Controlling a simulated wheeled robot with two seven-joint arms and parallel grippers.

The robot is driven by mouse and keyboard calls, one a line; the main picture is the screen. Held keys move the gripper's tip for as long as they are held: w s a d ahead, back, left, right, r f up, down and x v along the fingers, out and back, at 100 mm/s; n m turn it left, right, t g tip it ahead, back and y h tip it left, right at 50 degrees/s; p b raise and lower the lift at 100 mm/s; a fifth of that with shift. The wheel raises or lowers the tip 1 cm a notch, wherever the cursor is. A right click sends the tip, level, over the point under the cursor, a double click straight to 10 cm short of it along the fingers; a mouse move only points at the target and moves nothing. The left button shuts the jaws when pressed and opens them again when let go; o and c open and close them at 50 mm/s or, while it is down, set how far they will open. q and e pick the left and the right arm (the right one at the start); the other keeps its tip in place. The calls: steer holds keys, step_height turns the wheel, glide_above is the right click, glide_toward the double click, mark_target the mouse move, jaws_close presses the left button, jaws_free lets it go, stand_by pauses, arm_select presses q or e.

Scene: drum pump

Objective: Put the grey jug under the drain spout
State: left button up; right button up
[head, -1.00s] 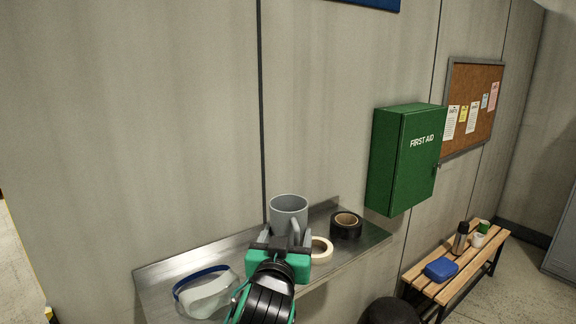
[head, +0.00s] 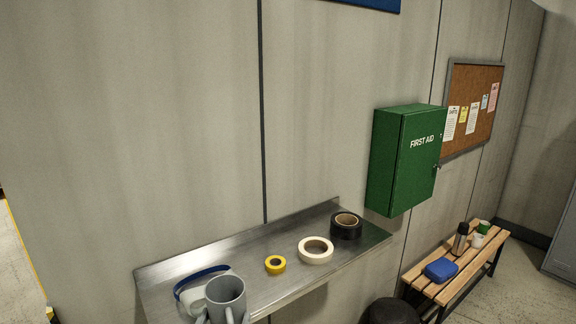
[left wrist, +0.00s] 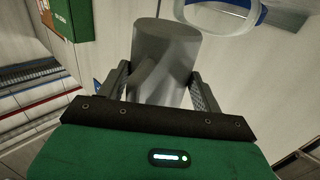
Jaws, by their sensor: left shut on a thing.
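The grey jug (head: 227,298) is at the bottom edge of the head view, roughly upright with its open top showing and its handle toward me. Its lower part is cut off by the frame. In the left wrist view the jug (left wrist: 165,45) sits between the two fingers of my left gripper (left wrist: 160,75), which is shut on it. The drain spout is not in view. My right gripper is not in view.
A steel wall shelf (head: 240,255) holds goggles (head: 190,293), a yellow tape roll (head: 275,264), a white one (head: 316,250) and a black one (head: 346,226). A green first aid box (head: 405,160) juts from the wall. A bench (head: 465,265) stands at right.

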arm_select(q)
steer(key=s+a+f+y, duration=0.1)
steer(key=s+a+f, duration=0.6)
steer(key=a+f, duration=0.25)
step_height(320, 180, down, 13)
steer(key=b, duration=1.2)
steer(key=shift+d+n, duration=0.3)
steer(key=shift+n, duration=0.1)
